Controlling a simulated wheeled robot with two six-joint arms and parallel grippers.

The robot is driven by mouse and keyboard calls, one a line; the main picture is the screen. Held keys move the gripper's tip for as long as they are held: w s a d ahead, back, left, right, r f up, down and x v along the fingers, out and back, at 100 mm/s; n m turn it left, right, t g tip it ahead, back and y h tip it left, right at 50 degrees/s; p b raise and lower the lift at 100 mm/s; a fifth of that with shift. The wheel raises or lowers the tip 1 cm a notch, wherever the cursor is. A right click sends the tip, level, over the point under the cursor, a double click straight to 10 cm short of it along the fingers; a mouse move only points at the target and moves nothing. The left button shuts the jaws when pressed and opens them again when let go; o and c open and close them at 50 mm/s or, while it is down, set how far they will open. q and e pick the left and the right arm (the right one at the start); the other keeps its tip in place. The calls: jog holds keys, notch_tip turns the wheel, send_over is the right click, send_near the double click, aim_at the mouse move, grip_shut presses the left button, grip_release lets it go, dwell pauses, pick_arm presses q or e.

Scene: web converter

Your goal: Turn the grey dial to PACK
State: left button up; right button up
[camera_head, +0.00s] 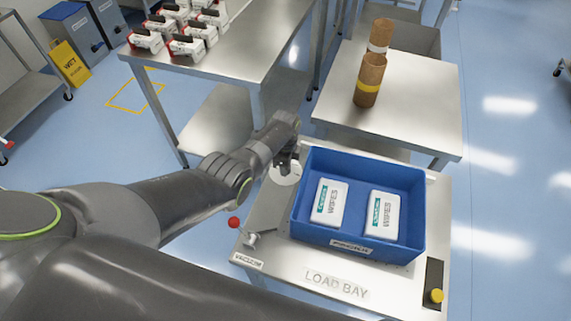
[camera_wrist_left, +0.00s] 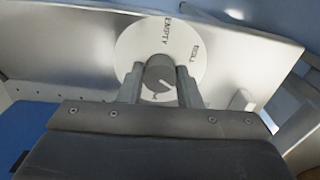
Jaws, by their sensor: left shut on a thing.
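The grey dial (camera_wrist_left: 159,77) sits in the middle of a round white plate (camera_wrist_left: 185,45) in the left wrist view. A white line on the dial points toward the lower right of the picture. My left gripper (camera_wrist_left: 159,87) is shut on the dial, one finger on each side. In the head view the left gripper (camera_head: 287,162) hides the dial, and only part of the white plate (camera_head: 284,175) shows. My right gripper is not in view.
A blue bin (camera_head: 420,212) with two white packs stands just right of the dial on the LOAD BAY bench (camera_head: 300,277). A lever with a red ball (camera_head: 234,222) sticks out at the bench's left. A yellow button (camera_head: 437,295) is at the front right.

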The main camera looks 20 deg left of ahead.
pick_arm(q)
jog(key=o, duration=1)
jog(key=shift+c, duration=0.2)
jog(key=shift+r+p, duration=0.3)
jog(key=shift+r, duration=0.25)
notch_tip(320, 180, up, 5)
jog(key=shift+r+p, duration=0.15)
jog(key=shift+p, duration=0.75)
notch_tip(320, 180, up, 11)
